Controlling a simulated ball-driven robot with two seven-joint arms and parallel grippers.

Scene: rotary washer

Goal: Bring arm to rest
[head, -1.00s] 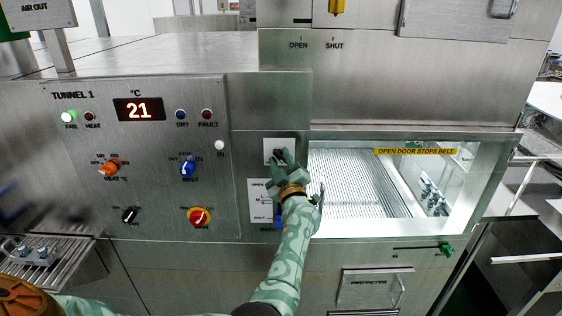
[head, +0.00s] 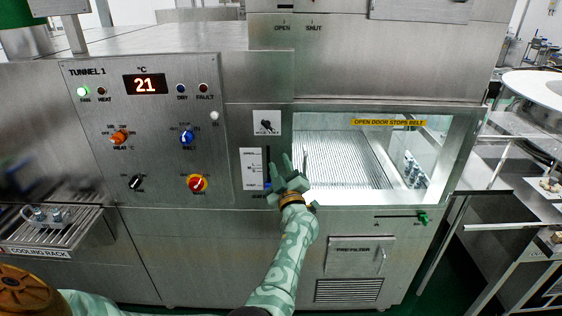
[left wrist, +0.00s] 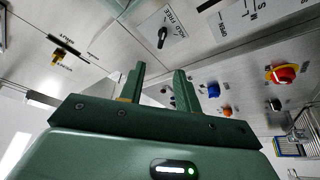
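My left gripper (head: 285,168) is in front of the washer's front panel, just below a black knob (head: 266,126) on a white plate. In the left wrist view my left gripper (left wrist: 158,85) shows two green fingers spread apart with nothing between them. The knob (left wrist: 162,38) is beyond the fingertips there, apart from them. My left arm (head: 285,260) is bent and reaches up from the bottom of the head view. My right gripper is not in view.
The lit window opening (head: 340,160) is right of my gripper. A cooling rack (head: 45,228) stands at far left and a white round table (head: 535,85) at far right.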

